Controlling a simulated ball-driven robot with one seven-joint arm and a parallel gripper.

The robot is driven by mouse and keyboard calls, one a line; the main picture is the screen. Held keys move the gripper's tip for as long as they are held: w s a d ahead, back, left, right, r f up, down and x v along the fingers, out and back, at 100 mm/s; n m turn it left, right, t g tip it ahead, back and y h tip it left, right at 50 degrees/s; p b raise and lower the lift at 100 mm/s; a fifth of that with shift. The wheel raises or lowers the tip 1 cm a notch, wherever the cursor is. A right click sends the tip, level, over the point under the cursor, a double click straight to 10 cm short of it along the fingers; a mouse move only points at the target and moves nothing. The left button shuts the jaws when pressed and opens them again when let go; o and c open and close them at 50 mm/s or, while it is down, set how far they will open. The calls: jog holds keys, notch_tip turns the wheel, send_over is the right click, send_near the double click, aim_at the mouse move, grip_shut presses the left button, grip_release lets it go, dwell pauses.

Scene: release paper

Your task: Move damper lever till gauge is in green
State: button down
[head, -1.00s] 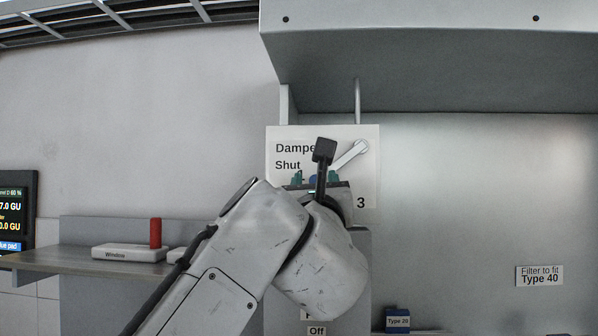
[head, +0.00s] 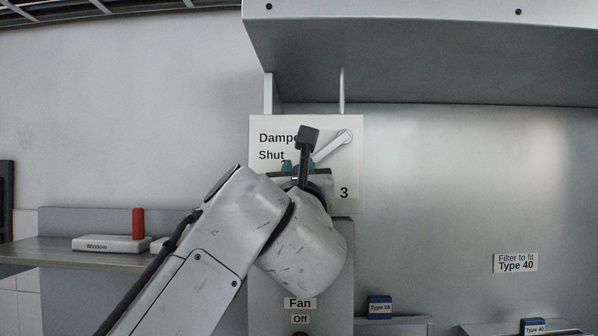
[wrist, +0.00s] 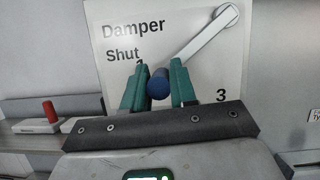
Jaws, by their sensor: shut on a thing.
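The damper lever (head: 331,147) is a pale bar on a white panel (head: 356,195) marked "Damper", "Shut" and "3". In the wrist view the lever (wrist: 203,38) slopes down and left from its pivot at upper right to a blue knob (wrist: 158,85). The knob is below and right of "Shut". My gripper (wrist: 156,82) has its green fingers on both sides of the knob and is shut on it. In the head view my gripper (head: 298,167) is partly behind my own wrist, which hides the knob. No gauge face with a green zone shows.
A shelf at left carries a "Window" box (head: 105,244) with a red handle (head: 138,224). A grey hood (head: 420,55) hangs above. Below are a "Fan" label (head: 300,303) and blue filter boxes (head: 380,307) (head: 533,327). A dark screen edge (head: 6,200) shows at far left.

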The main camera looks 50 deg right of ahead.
dwell(0.3)
jog(key=shift+s+d+f+n+b, duration=0.2)
jog(key=shift+f+n+b, duration=0.3)
jog(key=shift+b, duration=0.2)
jog(key=shift+s+d+f+n+t+y+b, duration=0.15)
jog(key=shift+n+t+y+b, duration=0.15)
jog(key=shift+n, duration=0.2)
jog(key=shift+s+d+f+n+t+y+b, duration=0.1)
jog(key=shift+s+n+t+y+b, duration=0.15)
jog(key=shift+n, duration=0.25)
jog(key=shift+w+a, duration=0.1)
jog(key=shift+w, duration=0.05)
jog(key=c, duration=1)
grip_release()
jog(key=shift+o, duration=0.2)
jog(key=b+v, duration=0.3)
jog(key=v, duration=0.7)
jog(key=shift+s+a, duration=0.3)
jog(key=shift+f, duration=0.15)
